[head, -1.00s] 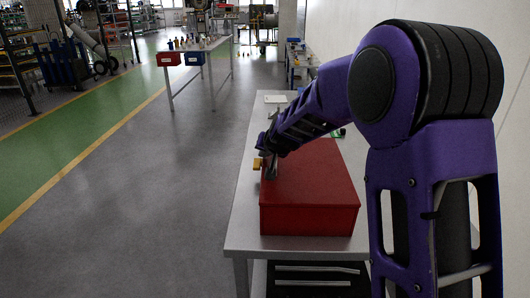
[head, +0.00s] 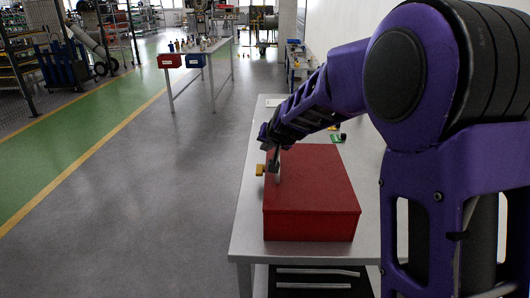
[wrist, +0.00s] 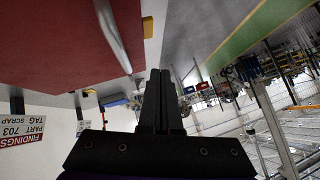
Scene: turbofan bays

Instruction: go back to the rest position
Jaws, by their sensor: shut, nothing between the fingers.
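My gripper (head: 274,170) is over the left side of the red box on the bench in the head view, at the end of my purple arm. In the wrist view its dark fingers (wrist: 160,88) are together with nothing between them. The red box (head: 312,192) sits closed on the bench; its red surface (wrist: 55,45) fills the upper left of the wrist view. A pale curved handle (wrist: 113,32) on it lies close to the fingers, apart from them in the picture. A small yellow piece (head: 260,170) shows at the box's left side, beside the gripper.
The grey bench (head: 249,215) runs along the wall, with small items behind the box. Open floor (head: 150,200) lies to the left, beyond it a green lane (head: 85,150). A table with a red bin (head: 170,61) and a blue bin (head: 195,60) stands farther back.

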